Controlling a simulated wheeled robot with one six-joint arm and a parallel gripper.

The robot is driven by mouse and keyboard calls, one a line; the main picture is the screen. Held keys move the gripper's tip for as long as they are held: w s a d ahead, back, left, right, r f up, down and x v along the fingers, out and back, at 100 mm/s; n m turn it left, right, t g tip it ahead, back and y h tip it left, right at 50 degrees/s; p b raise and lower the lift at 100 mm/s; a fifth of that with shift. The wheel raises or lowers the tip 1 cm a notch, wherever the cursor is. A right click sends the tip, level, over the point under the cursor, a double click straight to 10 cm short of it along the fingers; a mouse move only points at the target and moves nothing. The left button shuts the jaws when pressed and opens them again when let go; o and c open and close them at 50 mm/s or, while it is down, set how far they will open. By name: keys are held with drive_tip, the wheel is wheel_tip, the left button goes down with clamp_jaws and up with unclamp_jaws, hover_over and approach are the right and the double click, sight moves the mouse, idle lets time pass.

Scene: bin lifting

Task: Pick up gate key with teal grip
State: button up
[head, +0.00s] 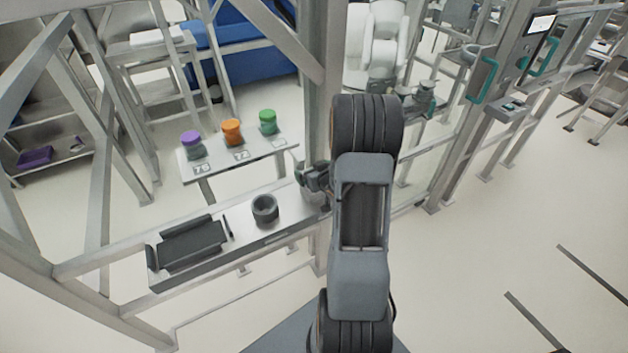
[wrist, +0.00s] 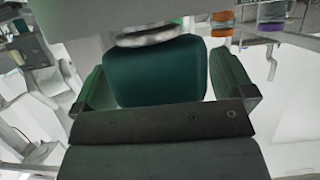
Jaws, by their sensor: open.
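In the wrist view, a dark teal block (wrist: 155,72), which looks like the grip of the gate key, stands between the fingers of my gripper (wrist: 163,78). The gripper is open, with one finger on each side of the block. A gap shows between the block and the right finger; the left finger is very close to it, and I cannot tell whether they touch. A pale metal ring shows just above the block. The rest of the key is hidden. In the head view my arm covers the middle, and I cannot clearly make out the gripper or key.
A bench left of my arm holds a dark tray (head: 192,243) and a dark round cup (head: 265,208). Behind it, a table carries purple (head: 192,144), orange (head: 232,131) and green (head: 267,121) jars. Metal frame posts stand around. Teal handles (head: 485,80) are at the right. Floor at right is mostly clear.

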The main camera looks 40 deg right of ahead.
drive_tip(key=shift+w+f, duration=0.15)
drive_tip(key=shift+w, duration=0.2)
drive_tip(key=c, duration=0.9)
drive_tip(key=shift+c, duration=0.2)
